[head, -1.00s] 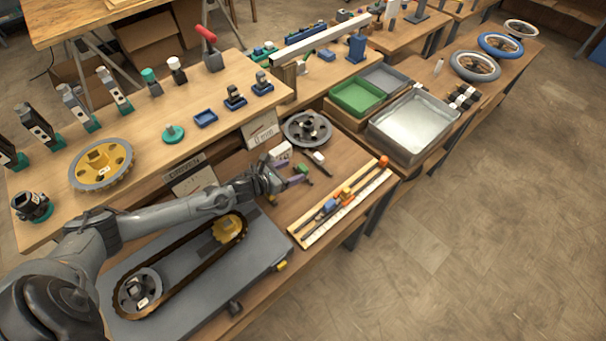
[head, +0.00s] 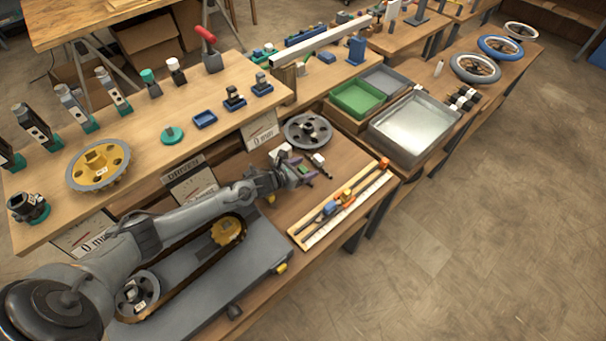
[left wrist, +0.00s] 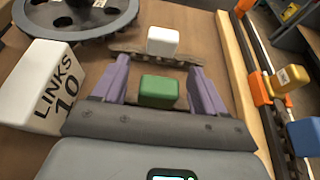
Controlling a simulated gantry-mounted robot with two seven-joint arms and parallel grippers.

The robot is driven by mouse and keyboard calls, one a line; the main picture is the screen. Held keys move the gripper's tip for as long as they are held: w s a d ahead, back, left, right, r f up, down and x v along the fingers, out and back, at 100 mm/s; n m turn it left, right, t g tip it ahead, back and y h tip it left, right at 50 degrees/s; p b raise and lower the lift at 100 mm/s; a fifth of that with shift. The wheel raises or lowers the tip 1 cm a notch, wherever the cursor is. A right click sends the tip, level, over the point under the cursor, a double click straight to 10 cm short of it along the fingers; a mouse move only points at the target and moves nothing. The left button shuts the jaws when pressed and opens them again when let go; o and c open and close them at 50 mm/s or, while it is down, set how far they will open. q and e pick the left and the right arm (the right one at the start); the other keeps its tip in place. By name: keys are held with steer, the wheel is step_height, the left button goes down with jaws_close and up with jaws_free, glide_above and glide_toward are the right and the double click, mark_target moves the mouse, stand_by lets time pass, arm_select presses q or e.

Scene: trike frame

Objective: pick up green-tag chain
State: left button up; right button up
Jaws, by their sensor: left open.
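The green tag (left wrist: 158,91) of the green-tag chain lies between the two purple fingers of my left gripper (left wrist: 160,68), close to the palm, in the left wrist view. The fingers are apart, with visible gaps on both sides of the tag. The chain under the green tag is mostly hidden. A white tag (left wrist: 162,42) sits just beyond the green one, by a strip of dark chain links (left wrist: 130,54) that runs across near the fingertips. In the head view my left gripper (head: 301,172) is low over the bench, covering most of the green tag. My right gripper does not show.
A white block marked LINKS 10 (left wrist: 45,85) stands left of the gripper. A grey sprocket (head: 308,130) lies behind it. A wooden fixture (head: 312,238) with orange, yellow and blue parts lies to the right. A grey platform (head: 245,270) is nearer, partly under my arm.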

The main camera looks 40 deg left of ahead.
arm_select(q)
steer(key=c, duration=1.1)
steer(key=shift+r, duration=0.1)
